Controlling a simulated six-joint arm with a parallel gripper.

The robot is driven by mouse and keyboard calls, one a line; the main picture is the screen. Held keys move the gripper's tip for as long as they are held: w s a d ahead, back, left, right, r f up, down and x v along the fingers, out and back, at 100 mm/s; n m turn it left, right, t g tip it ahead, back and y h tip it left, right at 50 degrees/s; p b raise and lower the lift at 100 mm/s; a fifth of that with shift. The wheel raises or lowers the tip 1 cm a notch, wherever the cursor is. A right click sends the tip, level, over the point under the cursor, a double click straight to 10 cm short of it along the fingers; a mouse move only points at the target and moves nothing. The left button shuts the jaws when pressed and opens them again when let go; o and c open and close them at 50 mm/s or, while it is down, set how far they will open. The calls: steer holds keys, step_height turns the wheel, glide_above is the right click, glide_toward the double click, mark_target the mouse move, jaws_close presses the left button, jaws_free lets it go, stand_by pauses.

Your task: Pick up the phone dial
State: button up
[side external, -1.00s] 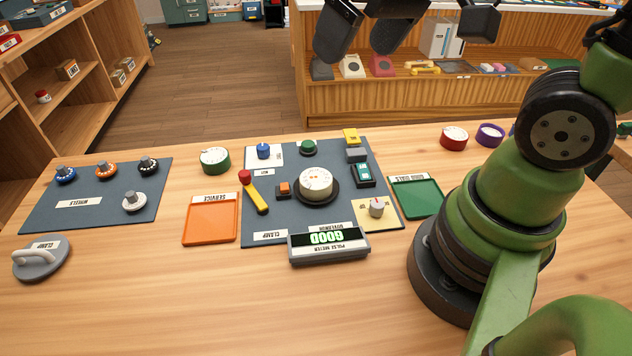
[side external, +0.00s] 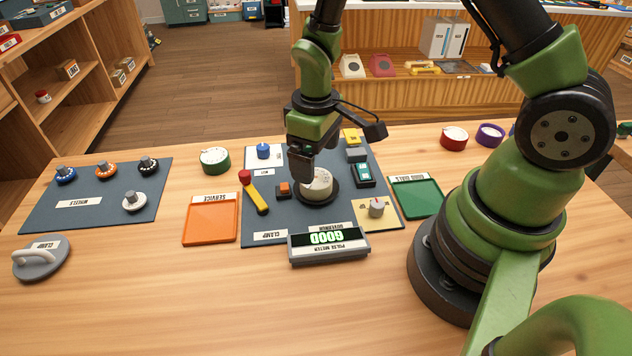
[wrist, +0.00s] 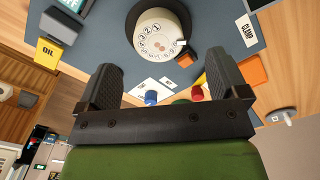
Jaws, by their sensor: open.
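The phone dial (side external: 318,184) is a round cream disc with a ring of numbers, seated on a dark round base (side external: 331,197) on the blue-grey mat. In the wrist view the dial (wrist: 158,33) is upper centre, beyond the fingertips. My gripper (side external: 301,172) is above the dial and slightly to its left in the side view, hiding part of it. In the wrist view my gripper (wrist: 163,68) has its two black fingers spread wide with nothing between them.
An orange tray (side external: 211,220) lies left, a green tray (side external: 417,197) right. A yellow-handled tool with a red end (side external: 255,192) and a small orange-topped block (side external: 284,190) sit close left of the dial.

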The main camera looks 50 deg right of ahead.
mark_target(316, 175)
steer(key=shift+d+f, duration=0.1)
steer(key=shift+f, duration=2.6)
steer(key=c, duration=1.1)
steer(key=shift+c, duration=0.2)
steer(key=shift+r, duration=0.1)
